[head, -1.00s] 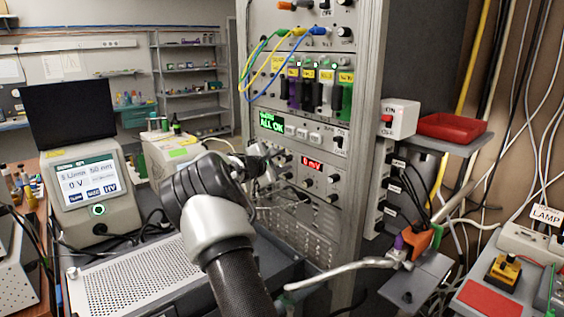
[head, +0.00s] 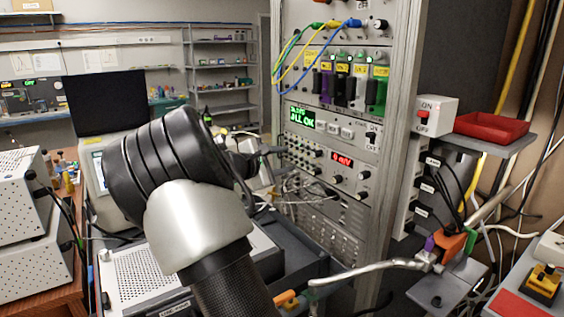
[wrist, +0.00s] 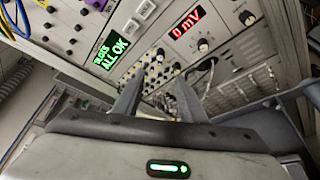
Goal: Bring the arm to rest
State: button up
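My arm (head: 195,225) rises from the bottom of the head view and bends at a dark ribbed joint. My gripper is mostly hidden behind that joint, in front of the instrument rack (head: 400,80). In the wrist view, my gripper (wrist: 157,85) points at the rack's front panel. Its two fingers stand apart with a gap between them, and nothing is seen held. The green "ALL OK" display (wrist: 110,50) and the red "0 mV" display (wrist: 186,23) show beyond the fingers. I cannot tell how far the fingertips are from the panel.
A perforated metal box (head: 140,277) lies beneath my arm. White boxes (head: 22,195) stand at the left, beside a screen device (head: 98,172). A red tray (head: 491,127) sits on a shelf at the right. Loose cables hang near the rack and along the right wall.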

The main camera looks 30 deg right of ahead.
jog(key=shift+s+a+r, duration=0.1)
jog(key=shift+s+a, duration=0.05)
jog(key=shift+a, duration=0.25)
jog(key=s+a+f+m+g+y, duration=0.1)
jog(key=s+a+m+y, duration=0.15)
jog(key=s, duration=0.55)
jog(key=s+a+f+m+g+y, duration=0.1)
jog(key=s+a+m+y, duration=0.2)
jog(key=s, duration=0.4)
jog(key=s+a+f+m+t+y, duration=0.15)
jog(key=s+a+m+y, duration=0.6)
jog(key=s+a, duration=1.45)
notch_tip(320, 180, up, 13)
jog(key=n+y+p, duration=0.1)
jog(key=p, duration=1.1)
jog(key=shift+f+n, duration=0.15)
jog(key=shift+n, duration=0.25)
jog(key=shift+w+a, duration=0.1)
